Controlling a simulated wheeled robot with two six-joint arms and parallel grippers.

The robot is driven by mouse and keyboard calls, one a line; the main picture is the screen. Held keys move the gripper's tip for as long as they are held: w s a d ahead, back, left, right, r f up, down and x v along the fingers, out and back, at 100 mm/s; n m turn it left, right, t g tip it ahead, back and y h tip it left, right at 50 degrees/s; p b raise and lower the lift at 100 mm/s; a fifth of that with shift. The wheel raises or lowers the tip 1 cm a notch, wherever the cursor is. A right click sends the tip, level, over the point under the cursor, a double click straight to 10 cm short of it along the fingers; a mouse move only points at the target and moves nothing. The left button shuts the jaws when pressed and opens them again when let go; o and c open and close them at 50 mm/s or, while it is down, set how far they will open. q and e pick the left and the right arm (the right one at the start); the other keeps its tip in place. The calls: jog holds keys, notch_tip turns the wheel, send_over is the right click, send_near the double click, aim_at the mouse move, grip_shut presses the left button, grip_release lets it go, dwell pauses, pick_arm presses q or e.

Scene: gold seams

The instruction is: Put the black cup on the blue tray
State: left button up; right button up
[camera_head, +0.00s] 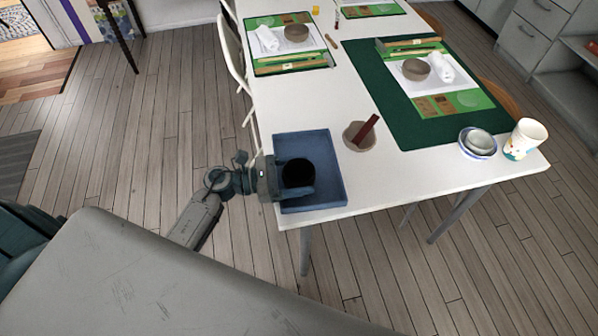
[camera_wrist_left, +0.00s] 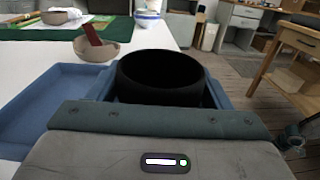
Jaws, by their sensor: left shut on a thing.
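The black cup (camera_head: 298,174) is upright between the fingers of my left gripper (camera_head: 300,180), which is shut on it. The cup is over the blue tray (camera_head: 325,150), in its lower left part in the head view. The tray lies at the near left corner of the white table. In the left wrist view the black cup (camera_wrist_left: 160,76) stands in front of the gripper, with the blue tray (camera_wrist_left: 40,95) under and to the left of it. Whether the cup's base touches the tray is hidden. My right gripper is not in view.
A bowl with a reddish-brown block (camera_head: 360,138) stands right of the tray. A blue-and-white bowl (camera_head: 478,142) and a patterned cup (camera_head: 524,139) stand at the table's right end. White table (camera_head: 420,170) is clear in front.

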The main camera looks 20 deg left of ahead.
aim_at(285, 179)
pick_arm(q)
jog(key=shift+f, duration=0.3)
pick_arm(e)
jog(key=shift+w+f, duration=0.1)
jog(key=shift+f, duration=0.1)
pick_arm(q)
jog(key=o, duration=1.1)
jog(key=shift+c, duration=0.2)
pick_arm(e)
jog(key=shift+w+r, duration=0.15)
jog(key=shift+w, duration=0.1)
pick_arm(q)
jog(key=shift+r, duration=0.1)
jog(key=shift+r, duration=0.2)
jog(key=b+v, duration=0.1)
jog(key=v, duration=0.2)
jog(key=shift+s+a+f+b, duration=0.1)
jog(key=shift+a+f+b, duration=0.05)
jog(key=shift+f+b, duration=0.2)
jog(key=b+v, duration=0.2)
jog(key=v, duration=0.6)
jog(key=shift+s+a+r+b, duration=0.15)
jog(key=shift+a+r+b, duration=0.1)
jog(key=shift+r+b, duration=0.05)
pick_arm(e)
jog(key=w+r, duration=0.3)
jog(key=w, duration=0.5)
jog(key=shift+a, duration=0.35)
